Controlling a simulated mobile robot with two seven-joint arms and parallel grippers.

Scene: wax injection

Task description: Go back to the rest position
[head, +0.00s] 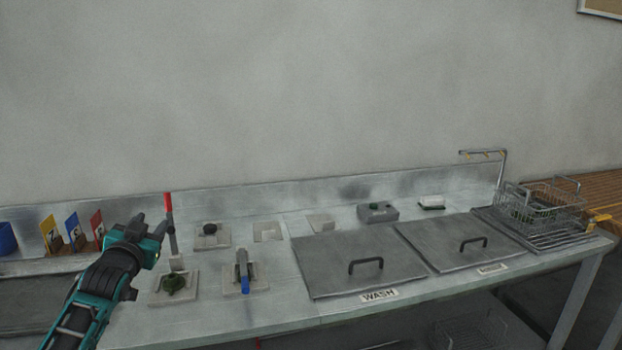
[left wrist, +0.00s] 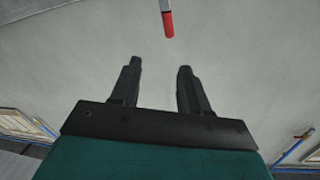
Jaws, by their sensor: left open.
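My left gripper (head: 150,225) is over the left part of the metal bench, in front of a red-handled upright tool (head: 168,203). In the left wrist view its two dark fingers (left wrist: 157,85) are apart with nothing between them. The red handle end (left wrist: 168,24) shows beyond the fingertips there, apart from them. My right gripper is in neither view.
The bench (head: 210,325) holds small square plates, one with a blue-handled tool (head: 243,275). Two lidded basins (head: 335,275) (head: 440,258) sit in the middle, the left labelled WASH. A wire basket (head: 540,205) stands at right. Coloured cards (head: 73,230) stand at left.

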